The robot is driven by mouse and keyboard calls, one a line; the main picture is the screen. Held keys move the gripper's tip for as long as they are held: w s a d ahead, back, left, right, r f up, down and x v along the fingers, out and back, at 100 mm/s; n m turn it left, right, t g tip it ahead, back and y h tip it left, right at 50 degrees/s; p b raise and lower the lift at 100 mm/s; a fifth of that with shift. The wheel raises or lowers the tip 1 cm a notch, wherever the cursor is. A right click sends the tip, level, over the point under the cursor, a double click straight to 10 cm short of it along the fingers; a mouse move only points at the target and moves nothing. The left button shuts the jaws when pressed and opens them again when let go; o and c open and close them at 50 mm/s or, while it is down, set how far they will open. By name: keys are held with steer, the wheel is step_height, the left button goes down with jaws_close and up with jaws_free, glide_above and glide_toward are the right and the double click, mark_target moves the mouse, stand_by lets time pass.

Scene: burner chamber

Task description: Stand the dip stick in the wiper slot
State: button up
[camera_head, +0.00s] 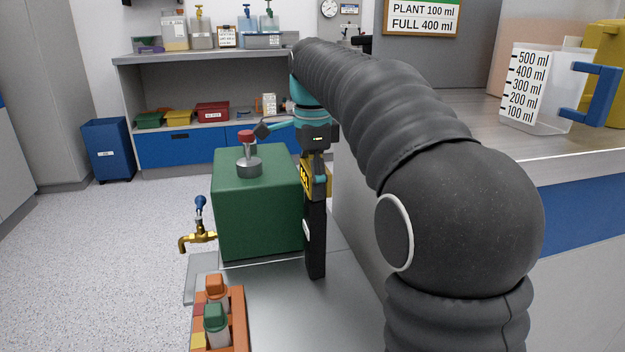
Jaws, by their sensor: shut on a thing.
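My gripper (317,172) is at the right side of the green tank, pointing down, with its fingers partly hidden. It is shut on what looks like the dip stick, whose yellow part with black lettering (307,181) shows at the fingers. A long upright black piece (315,240) with a small white mark runs down below the fingers, close to the tank's right front edge. I cannot tell whether this piece is the stick's lower part or the wiper slot's holder. I cannot make out a slot opening.
The green tank (256,215) has a grey cap with a red knob (247,136) on top and a brass tap (197,238) at left. An orange rack (238,325) holds bottles in front. A measuring jug (535,95) stands on the right counter. The grey surface in front is partly clear.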

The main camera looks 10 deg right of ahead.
steer(key=shift+f+b, duration=0.45)
steer(key=shift+f, duration=0.35)
steer(key=o, duration=1.7)
steer(key=shift+r, duration=0.15)
